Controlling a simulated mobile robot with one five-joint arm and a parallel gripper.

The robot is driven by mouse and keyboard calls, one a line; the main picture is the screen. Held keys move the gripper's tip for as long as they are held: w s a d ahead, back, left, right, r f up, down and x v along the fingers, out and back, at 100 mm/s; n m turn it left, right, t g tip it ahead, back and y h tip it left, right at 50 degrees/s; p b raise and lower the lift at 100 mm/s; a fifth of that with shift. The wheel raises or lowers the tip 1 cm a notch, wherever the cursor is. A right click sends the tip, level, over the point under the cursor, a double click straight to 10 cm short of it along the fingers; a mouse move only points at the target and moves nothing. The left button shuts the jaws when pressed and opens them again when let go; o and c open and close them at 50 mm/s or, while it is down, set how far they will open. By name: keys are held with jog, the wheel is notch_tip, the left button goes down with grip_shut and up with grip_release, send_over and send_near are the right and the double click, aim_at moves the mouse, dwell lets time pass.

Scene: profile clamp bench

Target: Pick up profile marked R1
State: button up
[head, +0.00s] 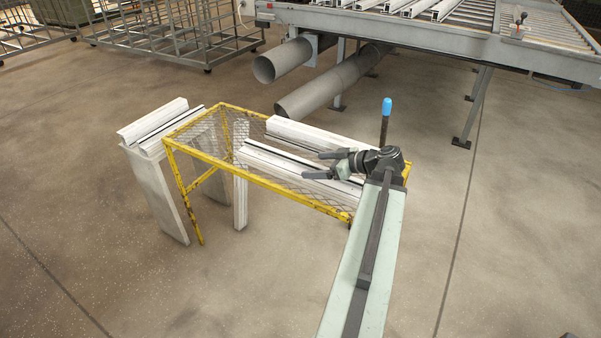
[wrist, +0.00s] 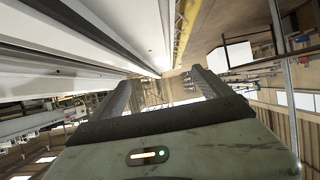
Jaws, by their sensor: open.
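Two long white profiles lie on a yellow mesh-topped stand (head: 183,147): a back profile (head: 300,132) and a front profile (head: 270,163). I cannot read an R1 mark on either one. My gripper (head: 313,165) is at the right part of the stand, pointing left, its fingers apart near the front profile. I cannot tell whether it touches it. In the wrist view my gripper (wrist: 160,85) has its two fingers spread with nothing between them. A white profile (wrist: 85,35) runs close along the upper left there.
A narrow bench (head: 155,185) with more white profiles (head: 155,120) stands left of the yellow stand. A post with a blue cap (head: 386,107) rises behind my gripper. Large grey pipes (head: 330,88) and a roller table (head: 480,42) are behind. The right floor is clear.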

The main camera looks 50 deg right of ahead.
aim_at(293, 166)
jog(key=shift+w+a+f, duration=0.1)
jog(key=shift+w+f, duration=0.25)
jog(key=shift+w, duration=0.25)
jog(key=b+x, duration=0.1)
jog(key=x, duration=0.2)
jog(key=b+x, duration=0.1)
jog(key=shift+w+d+f+b, duration=0.25)
jog(key=shift+w+f+b, duration=0.05)
jog(key=shift+f+b, duration=0.1)
jog(key=shift+w+a, duration=0.1)
jog(key=shift+w, duration=0.15)
jog(key=shift+r, duration=0.1)
jog(key=shift+c, duration=0.3)
grip_shut()
